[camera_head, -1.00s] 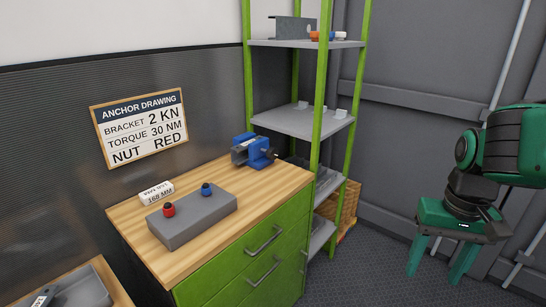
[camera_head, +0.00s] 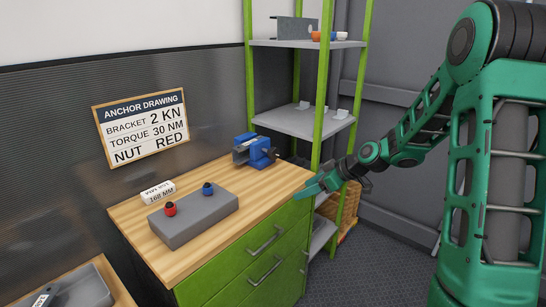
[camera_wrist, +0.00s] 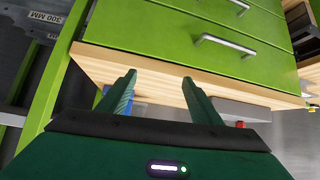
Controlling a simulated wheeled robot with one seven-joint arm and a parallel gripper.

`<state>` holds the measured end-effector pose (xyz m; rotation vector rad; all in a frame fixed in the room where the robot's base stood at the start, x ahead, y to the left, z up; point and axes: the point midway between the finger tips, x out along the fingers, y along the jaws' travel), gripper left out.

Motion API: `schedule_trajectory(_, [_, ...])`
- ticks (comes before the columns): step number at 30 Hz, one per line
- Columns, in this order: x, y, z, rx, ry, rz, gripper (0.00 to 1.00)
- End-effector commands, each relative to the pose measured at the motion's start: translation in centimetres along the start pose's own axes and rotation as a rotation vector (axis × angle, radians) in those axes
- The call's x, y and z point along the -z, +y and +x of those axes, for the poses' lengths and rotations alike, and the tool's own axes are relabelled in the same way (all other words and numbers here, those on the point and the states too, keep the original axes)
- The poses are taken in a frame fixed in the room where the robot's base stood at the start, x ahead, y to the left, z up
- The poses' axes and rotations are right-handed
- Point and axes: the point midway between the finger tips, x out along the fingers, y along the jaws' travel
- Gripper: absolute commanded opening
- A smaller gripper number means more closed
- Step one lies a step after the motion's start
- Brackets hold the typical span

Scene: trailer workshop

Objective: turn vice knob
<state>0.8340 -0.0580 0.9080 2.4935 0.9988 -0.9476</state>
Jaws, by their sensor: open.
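A blue vice (camera_head: 256,152) stands at the back right corner of the wooden bench top. Its dark knob (camera_head: 274,153) is on the right side, facing the shelf. My gripper (camera_head: 304,194) is at the right front edge of the bench, in front of and to the right of the vice, apart from it. In the wrist view my gripper (camera_wrist: 157,82) has its two green fingers spread with nothing between them. A bit of blue, likely the vice (camera_wrist: 101,97), shows behind the left finger there. The knob is not clearly visible in the wrist view.
A grey block (camera_head: 195,220) with a red and a blue knob stands on the bench (camera_head: 265,210). A white label block (camera_head: 158,193) lies behind it. A green-posted shelf (camera_head: 318,122) rises right of the vice. Green drawers (camera_head: 250,262) have protruding handles.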

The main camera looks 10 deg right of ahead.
Motion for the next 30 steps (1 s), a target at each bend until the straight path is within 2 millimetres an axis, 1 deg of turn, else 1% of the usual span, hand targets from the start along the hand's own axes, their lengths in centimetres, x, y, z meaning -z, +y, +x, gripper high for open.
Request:
schedule_trajectory(1, [0.7,0.7,1.5,0.009,0.064,-0.023,0.59])
schedule_trajectory(3, [2.2,1.7,3.1,0.008,0.166,-0.063,0.59])
schedule_trajectory(6, [4.2,3.3,4.8,-0.013,0.313,-0.104,0.59])
schedule_trajectory(10, [6.2,5.6,5.9,-0.068,0.487,-0.131,0.59])
schedule_trajectory(15, [7.5,8.3,6.0,-0.152,0.642,-0.134,0.59])
schedule_trajectory(19, [7.8,9.6,5.8,-0.194,0.699,-0.130,0.59])
schedule_trajectory(23, [8.2,10.0,6.1,-0.207,0.717,-0.130,0.59])
schedule_trajectory(26, [8.9,10.1,6.8,-0.206,0.718,-0.132,0.59])
schedule_trajectory(30, [10.5,10.3,8.5,-0.205,0.718,-0.134,0.59])
